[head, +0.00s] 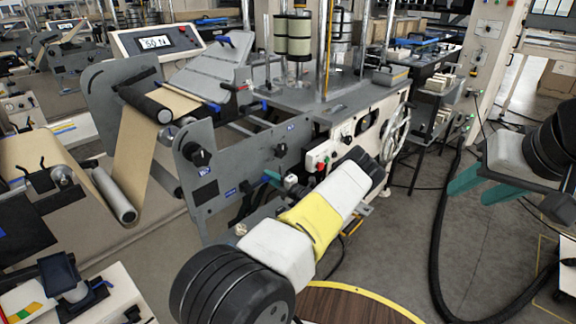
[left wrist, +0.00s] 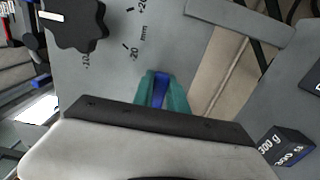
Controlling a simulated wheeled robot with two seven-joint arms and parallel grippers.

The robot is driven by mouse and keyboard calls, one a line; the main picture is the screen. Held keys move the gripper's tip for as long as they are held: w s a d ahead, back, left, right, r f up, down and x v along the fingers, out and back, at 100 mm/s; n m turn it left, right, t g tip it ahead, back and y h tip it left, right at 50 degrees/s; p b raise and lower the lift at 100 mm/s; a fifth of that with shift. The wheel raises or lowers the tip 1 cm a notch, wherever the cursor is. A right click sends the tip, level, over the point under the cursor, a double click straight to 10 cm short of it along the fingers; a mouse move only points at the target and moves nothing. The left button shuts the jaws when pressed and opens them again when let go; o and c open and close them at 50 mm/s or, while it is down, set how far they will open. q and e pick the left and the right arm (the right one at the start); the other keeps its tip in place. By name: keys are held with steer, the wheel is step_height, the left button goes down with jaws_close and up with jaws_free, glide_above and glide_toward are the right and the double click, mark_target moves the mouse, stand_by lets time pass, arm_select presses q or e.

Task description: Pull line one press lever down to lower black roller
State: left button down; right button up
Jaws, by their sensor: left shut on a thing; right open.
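My left gripper (head: 272,177) has teal fingers and is beside the grey side plate (head: 235,150) of the nearest unwind stand. In the left wrist view its fingers (left wrist: 160,92) are shut on a narrow blue handle (left wrist: 160,88). The head view mostly hides this handle, so its tilt cannot be told. A black roller (head: 145,103) lies across the brown kraft web (head: 145,145) at the stand's upper left. Its gap to the web cannot be told. My right gripper (head: 470,190) is open and empty at the right, away from the stand.
A dark block marked 300 g (left wrist: 287,146) is at lower right there. A black hose (head: 435,240) lies on the otherwise open floor at right.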

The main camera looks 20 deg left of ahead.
arm_select(q)
steer(key=shift+f+m, duration=0.3)
steer(key=c, duration=1.3)
jaws_free()
steer(key=shift+r, duration=0.1)
steer(key=v, duration=0.8)
steer(key=shift+a, duration=0.1)
